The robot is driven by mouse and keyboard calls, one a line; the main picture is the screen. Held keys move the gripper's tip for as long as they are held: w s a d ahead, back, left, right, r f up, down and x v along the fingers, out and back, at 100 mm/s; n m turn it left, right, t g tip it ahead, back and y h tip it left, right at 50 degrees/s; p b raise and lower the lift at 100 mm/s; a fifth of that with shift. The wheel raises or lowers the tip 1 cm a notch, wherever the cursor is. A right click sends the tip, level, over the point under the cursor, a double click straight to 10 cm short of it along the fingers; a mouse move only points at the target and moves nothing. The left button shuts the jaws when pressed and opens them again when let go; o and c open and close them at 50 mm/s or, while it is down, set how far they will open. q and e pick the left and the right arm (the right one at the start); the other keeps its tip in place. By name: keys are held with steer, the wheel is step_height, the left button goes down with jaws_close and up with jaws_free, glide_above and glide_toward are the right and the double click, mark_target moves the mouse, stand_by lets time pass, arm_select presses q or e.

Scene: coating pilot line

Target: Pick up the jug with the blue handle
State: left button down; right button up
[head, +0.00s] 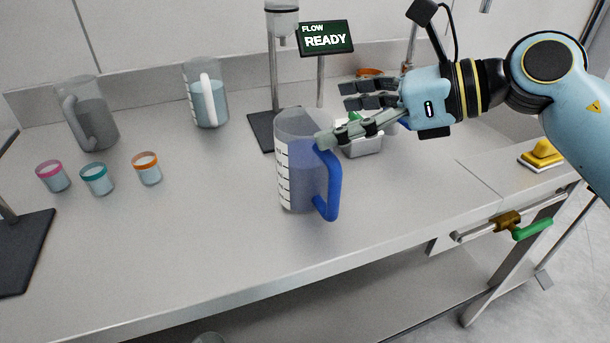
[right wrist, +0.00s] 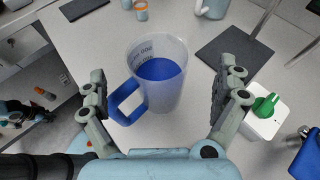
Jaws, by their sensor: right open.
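The jug with the blue handle (head: 296,180) stands upright on the bench near its front edge, clear-walled with dark scale marks and blue liquid inside. Its blue handle (head: 333,190) points to the right and front. My right gripper (head: 336,117) is open and empty, coming from the right at the jug's rim and just behind it. In the right wrist view the jug (right wrist: 165,95) lies between the two spread fingers (right wrist: 165,75), with its handle (right wrist: 122,104) near the left finger. I cannot tell whether a finger touches it. My left gripper is not in view.
A grey-handled jug (head: 92,120) and a white-handled jug (head: 207,98) stand farther back left. Several small cups (head: 97,181) sit at left. A stand (head: 262,135), a READY sign (head: 325,39) and a pale box with a green knob (right wrist: 264,120) are close behind. The bench front is clear.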

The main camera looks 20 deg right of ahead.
mark_target(306, 123)
steer(key=shift+p+x, duration=0.55)
steer(key=shift+x, duration=2.25)
steer(key=shift+s, duration=0.15)
steer(key=c, duration=1.7)
